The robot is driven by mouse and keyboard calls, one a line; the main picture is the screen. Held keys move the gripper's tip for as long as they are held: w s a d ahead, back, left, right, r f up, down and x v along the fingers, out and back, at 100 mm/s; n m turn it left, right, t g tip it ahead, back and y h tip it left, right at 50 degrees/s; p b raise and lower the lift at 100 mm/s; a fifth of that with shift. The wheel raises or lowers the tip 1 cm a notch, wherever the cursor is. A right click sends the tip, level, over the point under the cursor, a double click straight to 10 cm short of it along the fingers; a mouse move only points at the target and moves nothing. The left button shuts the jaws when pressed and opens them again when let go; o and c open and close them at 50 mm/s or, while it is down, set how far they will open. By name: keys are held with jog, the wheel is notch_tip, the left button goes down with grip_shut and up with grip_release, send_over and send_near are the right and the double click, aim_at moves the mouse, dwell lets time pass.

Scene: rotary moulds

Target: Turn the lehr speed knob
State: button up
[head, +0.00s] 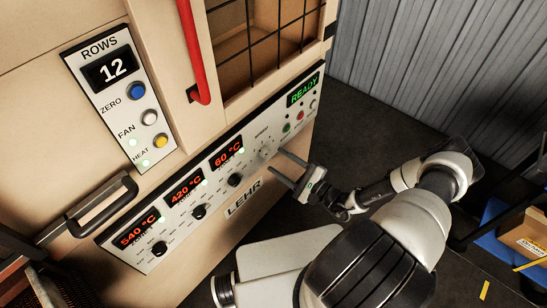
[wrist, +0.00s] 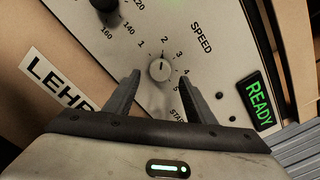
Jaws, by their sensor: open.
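The lehr speed knob (wrist: 159,69) is a small round pale knob in the wrist view, with the word SPEED and a numbered scale around it. Its dark pointer mark is toward the 2. In the head view the knob (head: 265,153) shows small on the white control panel. My gripper (wrist: 160,84) is open, with one dark finger on each side of the knob in the picture. I see no clear contact between fingers and knob. In the head view my gripper (head: 281,164) is just in front of the panel, right of the knob.
The panel (head: 150,262) also carries black knobs (head: 198,211) under red temperature displays. A green READY display (head: 303,90) and small buttons are at its right end. A bar handle (head: 103,205) sticks out at left. A red vertical handle (head: 196,50) is above.

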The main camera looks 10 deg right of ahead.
jog(key=v, duration=1.3)
jog(key=shift+s, duration=0.2)
jog(key=shift+d, duration=0.15)
